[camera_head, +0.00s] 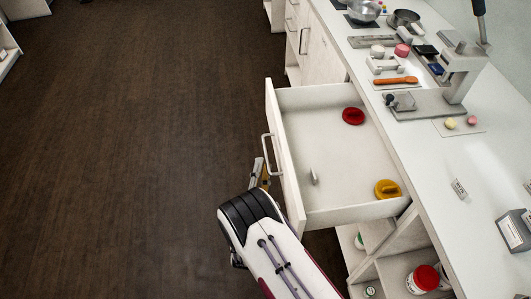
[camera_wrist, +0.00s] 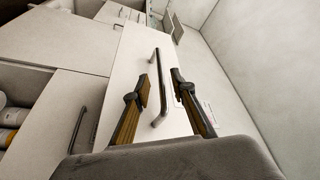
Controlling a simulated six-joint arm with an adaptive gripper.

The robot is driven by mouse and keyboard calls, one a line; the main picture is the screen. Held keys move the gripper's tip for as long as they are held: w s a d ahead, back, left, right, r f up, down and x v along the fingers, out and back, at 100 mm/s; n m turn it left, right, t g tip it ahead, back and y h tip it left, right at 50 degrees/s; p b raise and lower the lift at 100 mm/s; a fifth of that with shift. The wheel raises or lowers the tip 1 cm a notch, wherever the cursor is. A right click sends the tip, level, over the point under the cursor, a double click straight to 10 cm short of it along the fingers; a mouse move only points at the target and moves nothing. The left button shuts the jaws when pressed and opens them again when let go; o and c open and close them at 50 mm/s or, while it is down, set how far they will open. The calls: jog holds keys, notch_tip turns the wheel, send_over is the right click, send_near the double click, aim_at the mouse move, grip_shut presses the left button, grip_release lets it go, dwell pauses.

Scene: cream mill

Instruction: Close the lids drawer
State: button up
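The lids drawer is pulled out from under the counter, with its white front (camera_head: 285,160) standing well away from the cabinet. A red lid (camera_head: 353,116) and a yellow lid (camera_head: 387,189) lie inside it. The drawer's bar handle (camera_head: 270,155) is on the front's outer face; it also shows in the wrist view (camera_wrist: 159,75). My gripper (camera_head: 262,175) is at the handle, partly hidden by my arm in the head view. In the wrist view my gripper's two fingers (camera_wrist: 161,88) are spread apart with the handle between them. A gap shows on both sides of the handle; contact is not visible.
The counter (camera_head: 490,165) above holds a press (camera_head: 455,75), bowls and small tools. Below the drawer, open shelves hold a red-lidded jar (camera_head: 424,279). Another drawer front (camera_head: 318,50) is farther back. The dark floor (camera_head: 130,150) on the left is clear.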

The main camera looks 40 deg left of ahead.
aim_at(265, 152)
jog(key=shift+x, duration=2.85)
jog(key=shift+c, duration=0.4)
grip_shut()
